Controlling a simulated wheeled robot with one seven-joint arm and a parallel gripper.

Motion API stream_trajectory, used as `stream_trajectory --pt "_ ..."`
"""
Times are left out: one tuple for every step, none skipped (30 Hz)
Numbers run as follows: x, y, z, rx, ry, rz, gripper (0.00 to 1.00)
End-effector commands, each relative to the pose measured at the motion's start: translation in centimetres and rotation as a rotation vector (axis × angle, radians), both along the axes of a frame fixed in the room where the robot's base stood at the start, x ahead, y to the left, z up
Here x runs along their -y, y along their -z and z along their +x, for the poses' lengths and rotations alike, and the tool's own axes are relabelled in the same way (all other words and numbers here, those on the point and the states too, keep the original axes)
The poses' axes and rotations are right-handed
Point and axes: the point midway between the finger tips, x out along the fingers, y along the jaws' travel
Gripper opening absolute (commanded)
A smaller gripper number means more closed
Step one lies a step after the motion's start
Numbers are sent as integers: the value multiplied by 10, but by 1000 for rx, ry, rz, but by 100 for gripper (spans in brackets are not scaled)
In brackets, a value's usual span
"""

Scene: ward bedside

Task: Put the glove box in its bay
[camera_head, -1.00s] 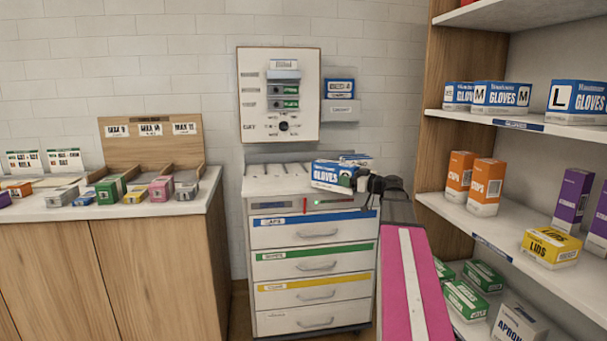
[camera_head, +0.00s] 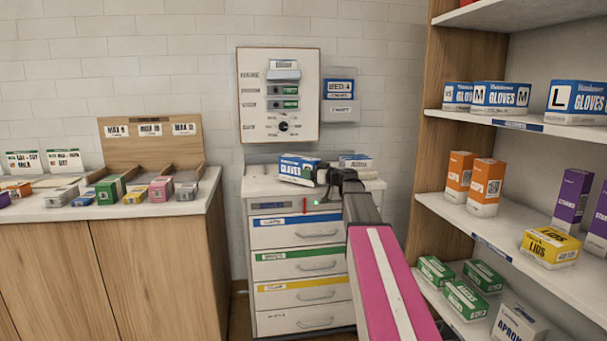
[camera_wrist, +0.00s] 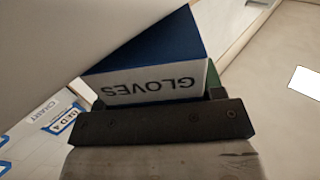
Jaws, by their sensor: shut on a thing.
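A blue and white glove box (camera_head: 298,169) is held over the top of the drawer cart (camera_head: 262,187), left of the middle of its top. My gripper (camera_head: 322,174) is shut on the box from its right side. In the wrist view the box (camera_wrist: 150,75) sits between the fingers of my gripper (camera_wrist: 158,98), its GLOVES lettering upside down. I cannot tell whether the box touches the cart top. A low divided tray or bay area at the back of the cart is mostly hidden by the box and my arm.
Another box or label (camera_head: 355,160) stands at the cart's back right. A wall panel (camera_head: 280,95) hangs above the cart. Shelves (camera_head: 570,130) with glove boxes and other cartons stand close on the right. A counter (camera_head: 130,208) with small boxes is on the left.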

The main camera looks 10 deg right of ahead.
Motion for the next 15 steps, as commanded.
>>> stream_trajectory --pt "-4 -1 6 0 -1 1 25" --pt "-7 -1 9 0 -2 1 25" --pt "-11 -1 13 0 -2 1 25" --pt "-15 -1 17 0 -2 1 25" --pt "-18 -1 20 0 -2 1 25" --pt "-23 -1 25 1 -2 1 25" --pt "-26 -1 27 1 -2 1 25" --pt "-28 -1 29 1 -2 1 25" --pt "-27 4 27 -1 0 1 25" --pt "-26 5 27 0 0 1 25" --pt "-26 6 26 1 0 1 25" --pt "-26 6 26 1 0 1 25" --pt "-26 5 26 1 0 1 25" --pt "-26 5 26 1 0 1 25" --pt "-26 5 26 1 0 1 25"
